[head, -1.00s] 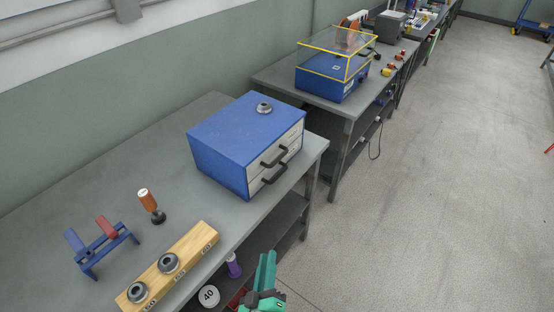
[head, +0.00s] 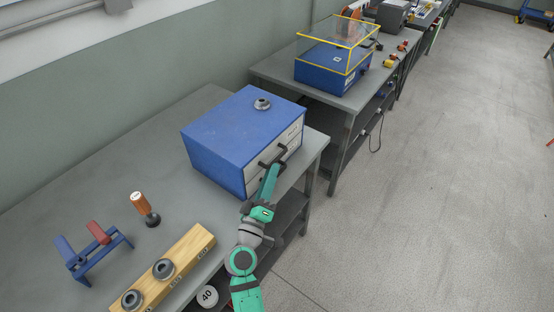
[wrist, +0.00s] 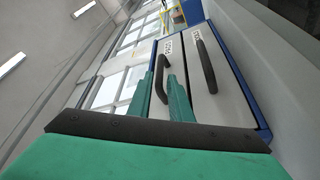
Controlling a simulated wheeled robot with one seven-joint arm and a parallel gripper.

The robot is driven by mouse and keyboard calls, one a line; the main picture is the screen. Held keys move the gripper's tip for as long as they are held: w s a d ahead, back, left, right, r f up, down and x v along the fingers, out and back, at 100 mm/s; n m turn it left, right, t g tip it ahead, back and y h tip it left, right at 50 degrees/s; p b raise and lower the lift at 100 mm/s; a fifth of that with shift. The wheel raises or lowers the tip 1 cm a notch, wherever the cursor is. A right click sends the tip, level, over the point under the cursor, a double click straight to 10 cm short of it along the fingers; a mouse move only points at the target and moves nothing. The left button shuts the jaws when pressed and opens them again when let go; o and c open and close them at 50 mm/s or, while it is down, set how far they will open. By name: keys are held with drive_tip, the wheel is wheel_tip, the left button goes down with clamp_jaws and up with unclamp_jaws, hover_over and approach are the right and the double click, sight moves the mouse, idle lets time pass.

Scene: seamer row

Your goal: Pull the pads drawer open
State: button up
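The blue drawer cabinet (head: 225,125) stands on the near bench, with two pale drawer fronts, one above the other. Both drawers look shut. My gripper (head: 273,170) is at the front of the cabinet, just at the upper drawer's black handle (head: 274,154). In the wrist view the green fingers (wrist: 160,90) are apart, one on each side of that handle (wrist: 161,72).
A grey ring (head: 262,104) sits on the cabinet top. A wooden block with rings (head: 180,262), an orange-handled tool (head: 145,207) and a blue stand (head: 92,252) are on the bench. A second bench holds a yellow-edged clear cover (head: 338,42). The floor at right is clear.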

sight(277, 158)
drive_tip(key=shift+x, duration=2.75)
clamp_jaws()
